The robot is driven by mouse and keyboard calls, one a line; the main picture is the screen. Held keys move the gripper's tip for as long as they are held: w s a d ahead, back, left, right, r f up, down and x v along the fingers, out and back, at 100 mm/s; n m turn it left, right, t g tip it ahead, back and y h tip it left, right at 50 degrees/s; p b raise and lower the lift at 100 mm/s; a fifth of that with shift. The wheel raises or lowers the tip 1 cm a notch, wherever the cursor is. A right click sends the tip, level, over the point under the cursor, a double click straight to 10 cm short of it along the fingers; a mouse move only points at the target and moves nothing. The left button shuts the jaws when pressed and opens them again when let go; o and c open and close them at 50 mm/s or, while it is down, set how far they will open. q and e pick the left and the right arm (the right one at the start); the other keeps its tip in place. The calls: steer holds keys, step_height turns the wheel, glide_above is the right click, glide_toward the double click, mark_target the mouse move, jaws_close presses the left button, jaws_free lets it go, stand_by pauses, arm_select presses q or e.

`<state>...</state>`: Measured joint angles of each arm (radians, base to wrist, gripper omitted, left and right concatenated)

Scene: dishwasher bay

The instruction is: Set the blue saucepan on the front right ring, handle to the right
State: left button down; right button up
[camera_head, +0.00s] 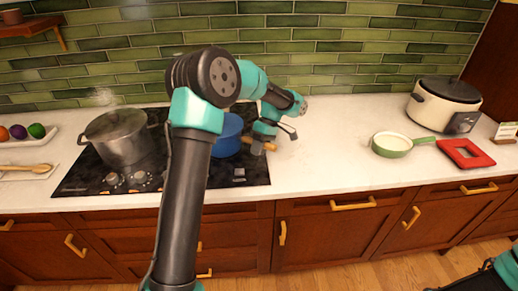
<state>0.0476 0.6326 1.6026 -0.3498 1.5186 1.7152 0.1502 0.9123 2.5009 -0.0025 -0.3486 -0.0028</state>
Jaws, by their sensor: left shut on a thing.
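The blue saucepan (229,135) is over the right part of the black hob (258,174), partly hidden behind my left arm. Its wooden handle (270,147) points right. My left gripper (262,142) comes down from above and is shut on the handle. I cannot tell whether the pan's base touches the glass. The front right ring cannot be made out.
A steel pot (121,141) with a lid stands on the hob's left. Knobs (128,180) line its front. A green pan (391,144), a red trivet (466,154) and a cream cooker (444,106) stand far right.

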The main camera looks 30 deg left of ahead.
arm_select(q)
steer(key=shift+f, duration=0.15)
stand_by(0.7)
steer(key=shift+c, duration=1)
jaws_free()
steer(key=shift+r, duration=3.95)
